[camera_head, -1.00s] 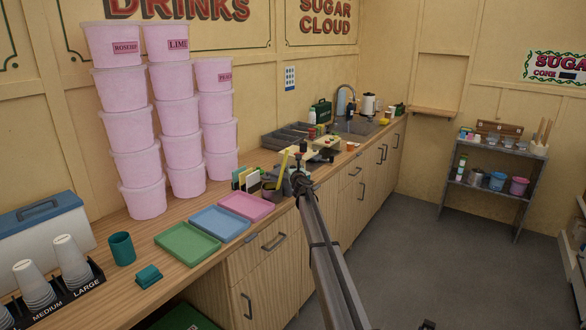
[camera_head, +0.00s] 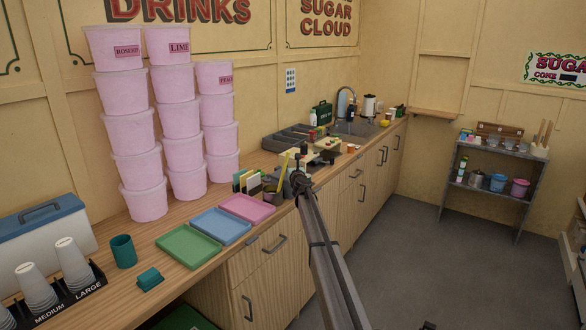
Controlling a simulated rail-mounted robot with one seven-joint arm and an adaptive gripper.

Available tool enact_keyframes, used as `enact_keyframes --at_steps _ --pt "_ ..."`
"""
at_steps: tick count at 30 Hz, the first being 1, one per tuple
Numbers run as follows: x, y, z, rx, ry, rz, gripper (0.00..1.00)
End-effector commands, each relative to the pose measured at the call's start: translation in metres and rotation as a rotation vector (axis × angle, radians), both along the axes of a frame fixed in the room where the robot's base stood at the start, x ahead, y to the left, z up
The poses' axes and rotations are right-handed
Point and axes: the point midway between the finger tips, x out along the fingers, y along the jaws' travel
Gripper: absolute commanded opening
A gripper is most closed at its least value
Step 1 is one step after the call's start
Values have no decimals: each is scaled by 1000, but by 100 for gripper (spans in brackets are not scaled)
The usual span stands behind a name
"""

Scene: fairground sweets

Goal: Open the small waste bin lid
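I cannot clearly make out a small waste bin or its lid. My arm reaches from the bottom edge to the counter, and my gripper (camera_head: 298,180) is small and dark at its far end. It is over the counter's front edge, near a dark grey holder (camera_head: 270,190) with a yellow item in it. The fingers are too small and too mixed with the clutter behind to tell open from shut. Part of the counter behind my gripper is hidden.
Pink (camera_head: 248,207), blue (camera_head: 220,225) and green (camera_head: 188,246) trays lie left of my gripper. A teal cup (camera_head: 123,251) and stacked pink tubs (camera_head: 144,200) stand further left. A sink (camera_head: 355,128) is behind.

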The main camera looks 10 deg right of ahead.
Motion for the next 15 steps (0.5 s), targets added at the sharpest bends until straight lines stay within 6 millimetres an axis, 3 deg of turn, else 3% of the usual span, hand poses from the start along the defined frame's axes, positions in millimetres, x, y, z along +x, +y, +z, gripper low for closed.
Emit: enact_keyframes --at_steps 10,15 --pt "-2 -1 -1 0 1 -1 53" --pt "-15 -1 -1 0 1 -1 53"
